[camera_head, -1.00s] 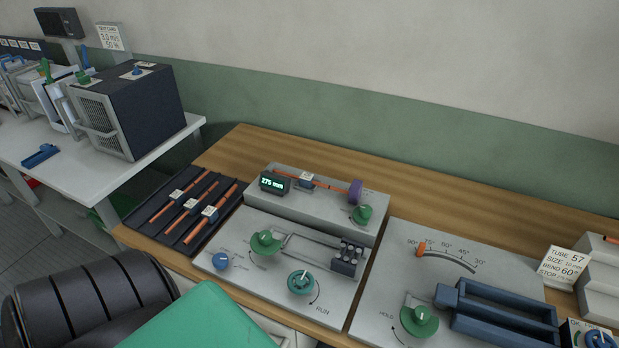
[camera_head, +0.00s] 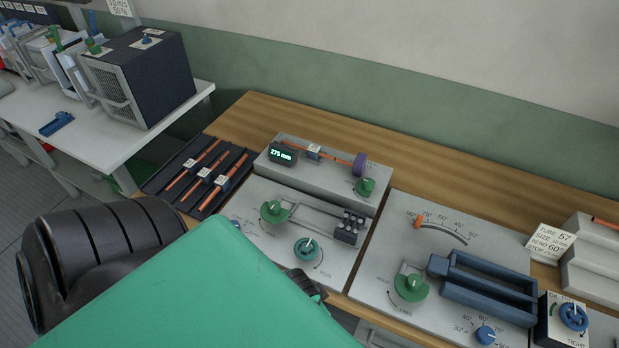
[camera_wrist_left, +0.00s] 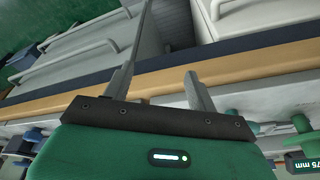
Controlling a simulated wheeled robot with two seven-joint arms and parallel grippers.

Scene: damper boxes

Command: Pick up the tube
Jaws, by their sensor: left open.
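Several orange tubes with white-tagged dark blocks lie in the black tray (camera_head: 160,186) on the left of the wooden bench; one is the middle tube (camera_head: 192,188). Another orange tube (camera_head: 338,159) lies on the grey measuring unit beside a display reading 275 mm. My left gripper's fingers (camera_wrist_left: 163,75) show in the left wrist view, spread apart with nothing between them. In the head view my green left arm covers the front of the bench, with a dark end (camera_head: 308,285) just in front of the panel. No right gripper shows.
The grey panel (camera_head: 268,238) carries green and teal knobs. Right of it is a bending panel (camera_head: 385,255) with a blue channel (camera_head: 490,285). A sign (camera_head: 550,243) reads TUBE 57. The bench's back strip is bare wood. A white table (camera_head: 110,150) with a dark box stands left.

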